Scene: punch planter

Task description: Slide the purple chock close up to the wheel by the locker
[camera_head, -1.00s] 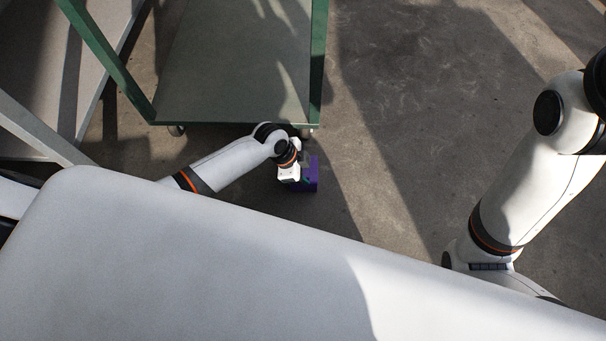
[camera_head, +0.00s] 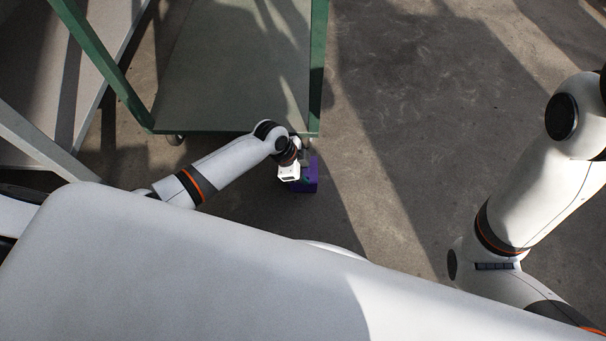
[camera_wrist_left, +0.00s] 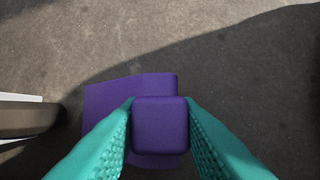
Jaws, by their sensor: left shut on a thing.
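The purple chock (camera_head: 312,177) is on the floor by the front right corner of the green cart. My left gripper (camera_head: 303,177) is at it, with the arm reaching in from the left. In the left wrist view, the teal fingers (camera_wrist_left: 160,104) are shut on the upright block of the chock (camera_wrist_left: 160,128), and its wider base shows behind. A cart wheel (camera_head: 308,142) is just beyond the chock, partly hidden by my arm. A dark rounded part (camera_wrist_left: 32,119), perhaps this wheel, is left of the chock, with a small gap. My right gripper is out of view.
The green cart (camera_head: 230,129) has another wheel (camera_head: 176,140) at its front left. A grey-framed structure (camera_head: 40,135) stands at the far left; I cannot tell whether it is the locker. Bare floor (camera_head: 420,120) lies open to the right.

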